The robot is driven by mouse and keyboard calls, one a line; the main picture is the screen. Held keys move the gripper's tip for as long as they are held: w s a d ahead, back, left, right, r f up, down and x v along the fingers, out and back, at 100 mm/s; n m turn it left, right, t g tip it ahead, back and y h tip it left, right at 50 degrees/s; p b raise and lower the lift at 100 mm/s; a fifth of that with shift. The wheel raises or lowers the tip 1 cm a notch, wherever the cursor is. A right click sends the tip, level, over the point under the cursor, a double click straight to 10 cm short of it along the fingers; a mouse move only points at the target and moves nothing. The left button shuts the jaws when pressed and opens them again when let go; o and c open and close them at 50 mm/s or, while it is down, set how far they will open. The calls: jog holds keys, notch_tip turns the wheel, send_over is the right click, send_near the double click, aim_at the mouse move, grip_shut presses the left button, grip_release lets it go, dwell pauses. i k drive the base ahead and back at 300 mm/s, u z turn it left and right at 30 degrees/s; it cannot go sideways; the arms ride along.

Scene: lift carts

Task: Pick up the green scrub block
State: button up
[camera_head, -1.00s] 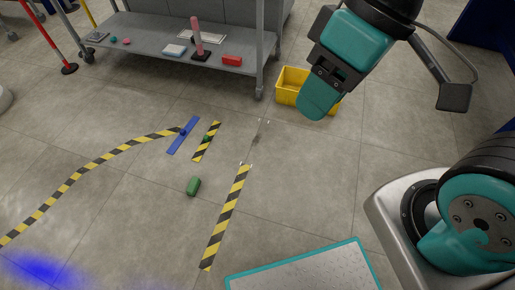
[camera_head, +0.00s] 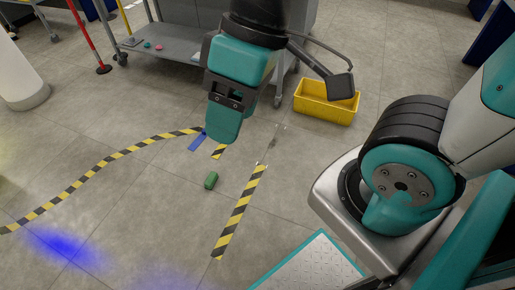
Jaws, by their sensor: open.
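The green scrub block (camera_head: 211,180) lies on the grey tiled floor, left of a yellow-and-black tape strip. It is in full view with nothing touching it. My gripper (camera_head: 225,124) is teal and hangs from the black wrist above the floor. In the picture it is just above the block, with a clear gap between them. It is open and nothing shows in it. One broad teal finger faces me; the other side of the jaws is hidden.
A yellow bin (camera_head: 326,112) stands on the floor to the right of my gripper. A grey cart (camera_head: 160,55) is behind it, partly hidden by my arm. A blue strip (camera_head: 197,143) and striped tape (camera_head: 100,172) lie flat. Floor around the block is clear.

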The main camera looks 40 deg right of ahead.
aim_at(211, 180)
jog(key=u, duration=0.45)
jog(key=k, duration=0.55)
jog(key=u, duration=0.8)
jog(key=i, duration=1.4)
jog(key=z, duration=1.15)
jog(key=i, duration=0.4)
jog(key=z, duration=0.35)
